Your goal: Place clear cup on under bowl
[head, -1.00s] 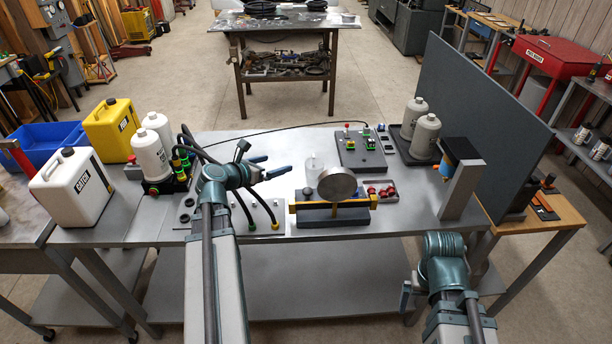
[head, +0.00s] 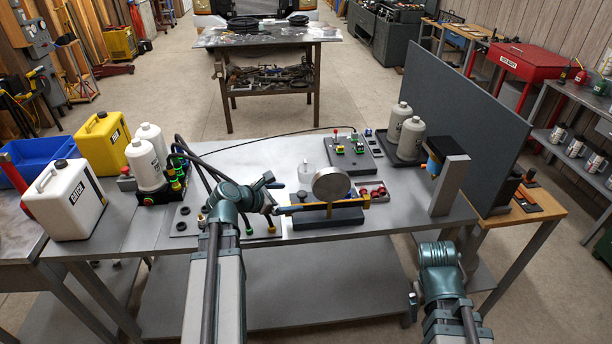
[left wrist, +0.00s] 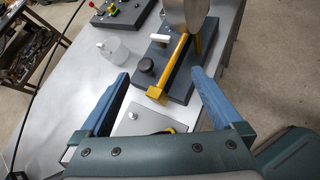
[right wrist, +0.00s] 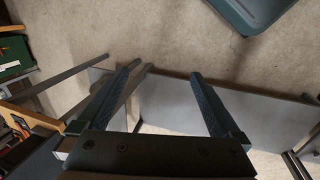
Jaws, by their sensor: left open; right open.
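The clear cup (head: 308,173) stands on the metal table behind the bowl's stand. It also shows in the left wrist view (left wrist: 118,52), left of the stand. The bowl (head: 331,184) is a round grey metal dish, tilted to face the head camera, on a yellow arm above a dark base. Its lower part shows in the left wrist view (left wrist: 186,14). My left gripper (head: 278,196) is open and empty, near the left end of the yellow arm; its fingers (left wrist: 160,74) flank that end in view. My right gripper (right wrist: 166,68) is open and empty, low before the table.
A hose panel with black hoses (head: 205,185) lies left of the stand. A box with buttons (head: 352,156) and a tray with red parts (head: 375,193) are behind and right. A grey post (head: 449,185) and a tall dark panel (head: 455,135) bound the right side.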

